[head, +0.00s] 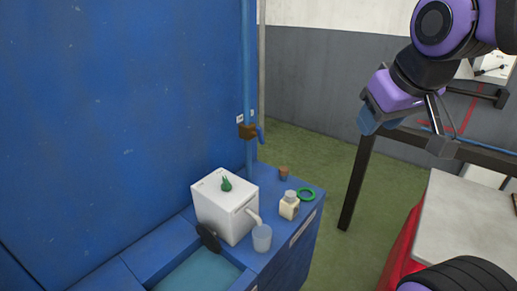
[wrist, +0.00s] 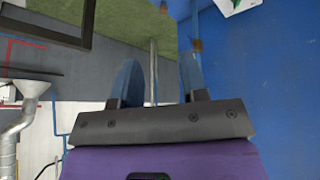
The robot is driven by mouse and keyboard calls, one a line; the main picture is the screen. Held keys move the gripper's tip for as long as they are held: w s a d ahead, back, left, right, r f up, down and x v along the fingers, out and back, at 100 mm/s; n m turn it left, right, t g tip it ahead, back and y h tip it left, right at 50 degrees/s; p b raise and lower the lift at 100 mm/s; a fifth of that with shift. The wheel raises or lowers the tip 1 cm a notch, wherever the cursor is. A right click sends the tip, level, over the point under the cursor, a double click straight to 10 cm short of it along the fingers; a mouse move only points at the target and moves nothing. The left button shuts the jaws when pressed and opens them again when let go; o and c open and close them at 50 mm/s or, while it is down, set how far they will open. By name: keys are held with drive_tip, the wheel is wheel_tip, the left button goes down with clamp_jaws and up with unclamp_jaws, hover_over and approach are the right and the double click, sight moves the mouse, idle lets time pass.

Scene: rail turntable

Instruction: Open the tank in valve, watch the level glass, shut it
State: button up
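A brass-brown valve (head: 247,131) with a blue lever (head: 260,135) sits on a vertical blue pipe (head: 250,70) beside the tall blue wall. The lever points down and to the right. Small white tags flank the pipe just above it. A brown fitting, likely this valve, shows small in the wrist view (wrist: 197,45), beyond the fingers. I cannot make out a level glass for certain. My gripper (head: 404,132) is in the air at the upper right, well apart from the valve. Its blue fingers stand apart with nothing between them in the wrist view (wrist: 160,85).
A white box (head: 222,210) with a green knob, a clear cup (head: 262,239), a bottle (head: 289,206), a green ring (head: 306,194) and a small brown pot (head: 283,173) stand on the blue counter (head: 280,255). A dark table frame (head: 355,180) stands at right. Green floor between is clear.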

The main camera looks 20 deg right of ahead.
drive_tip(key=w+d+f+n+t+h, duration=0.1)
drive_tip(key=w+d+f+n+t, duration=0.15)
drive_tip(key=w, duration=1.25)
drive_tip(key=n+t+y, duration=0.3)
drive_tip(key=n+y, duration=0.2)
drive_tip(key=n, duration=0.1)
approach(262, 136)
drive_tip(key=s+d+r, duration=0.4)
drive_tip(key=d+r, duration=0.1)
drive_tip(key=d, duration=0.1)
drive_tip(key=w+a+f+n+t+y, duration=0.2)
drive_tip(key=w+f+t+y, duration=0.15)
drive_tip(key=f+y, duration=0.5)
drive_tip(key=shift+h, duration=0.55)
drive_tip(key=x, duration=0.4)
drive_tip(key=f+x, duration=0.1)
drive_tip(key=x, duration=0.6)
drive_tip(key=shift+w+a+f, duration=0.1)
drive_tip(key=shift+w+f, duration=0.2)
drive_tip(key=shift+f, duration=0.1)
